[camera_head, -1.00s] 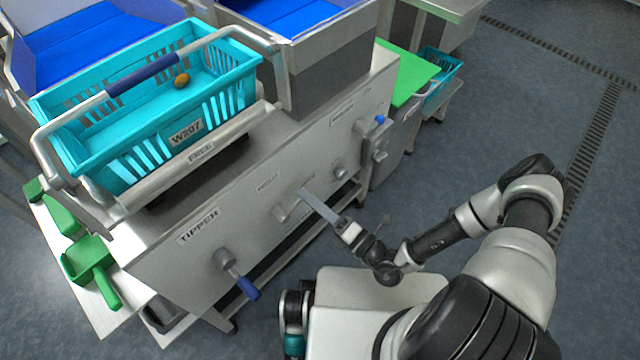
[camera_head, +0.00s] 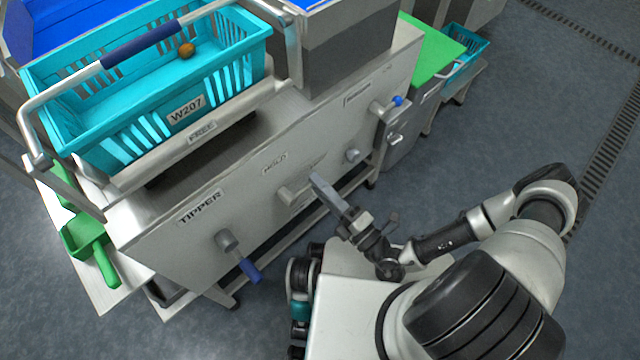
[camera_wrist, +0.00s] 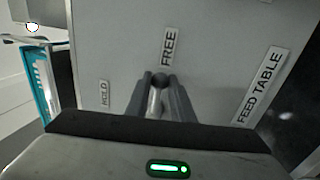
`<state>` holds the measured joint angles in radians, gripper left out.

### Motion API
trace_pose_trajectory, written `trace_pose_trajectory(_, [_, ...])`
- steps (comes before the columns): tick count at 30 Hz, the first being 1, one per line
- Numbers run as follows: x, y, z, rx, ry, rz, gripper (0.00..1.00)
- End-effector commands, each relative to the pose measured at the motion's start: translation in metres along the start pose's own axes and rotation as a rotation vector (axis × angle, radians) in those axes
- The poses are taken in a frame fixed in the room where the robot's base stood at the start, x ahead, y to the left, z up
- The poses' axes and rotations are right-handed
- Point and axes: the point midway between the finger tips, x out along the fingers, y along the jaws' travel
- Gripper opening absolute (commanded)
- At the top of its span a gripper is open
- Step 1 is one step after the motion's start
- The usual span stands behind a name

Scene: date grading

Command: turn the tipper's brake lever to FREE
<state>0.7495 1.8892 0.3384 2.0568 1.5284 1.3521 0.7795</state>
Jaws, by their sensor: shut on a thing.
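The brake lever (camera_head: 291,195) is a pale grey bar on the tipper's front panel, beside the HOLD label (camera_head: 275,163). My gripper (camera_head: 316,178) is at the lever's right end in the head view. In the wrist view, my gripper (camera_wrist: 161,88) is shut on the pale lever shaft (camera_wrist: 154,103), with a dark round end showing between the fingertips. The FREE label (camera_wrist: 169,48) is just above the fingertips there, and the HOLD label (camera_wrist: 104,94) lies to the left. The fingers hide part of the lever.
A blue-gripped crank (camera_head: 250,270) sticks out below the TIPPER label (camera_head: 200,206). A turquoise crate (camera_head: 120,95) with one brown date (camera_head: 187,50) rests in the tipper frame. A blue-tipped handle (camera_head: 397,101) is farther right. Floor is clear on the right.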

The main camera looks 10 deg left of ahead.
Motion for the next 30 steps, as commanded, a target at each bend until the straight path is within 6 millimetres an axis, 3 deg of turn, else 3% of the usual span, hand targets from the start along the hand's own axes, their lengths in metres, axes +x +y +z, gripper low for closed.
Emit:
trace_pose_trajectory(2, [-0.002,-0.002,-0.002,0.003,0.003,-0.007,0.0])
trace_pose_trajectory(3, [-0.002,-0.002,-0.002,0.003,0.004,-0.007,0.23])
trace_pose_trajectory(6, [-0.002,-0.002,-0.002,0.003,0.004,-0.006,0.4])
trace_pose_trajectory(22, [-0.005,-0.001,0.0,0.0,0.001,-0.004,0.4])
trace_pose_trajectory(26, [-0.022,-0.001,0.0,0.0,0.0,-0.006,0.4])
trace_pose_trajectory(30, [-0.054,0.0,0.0,-0.001,0.0,-0.007,0.4])
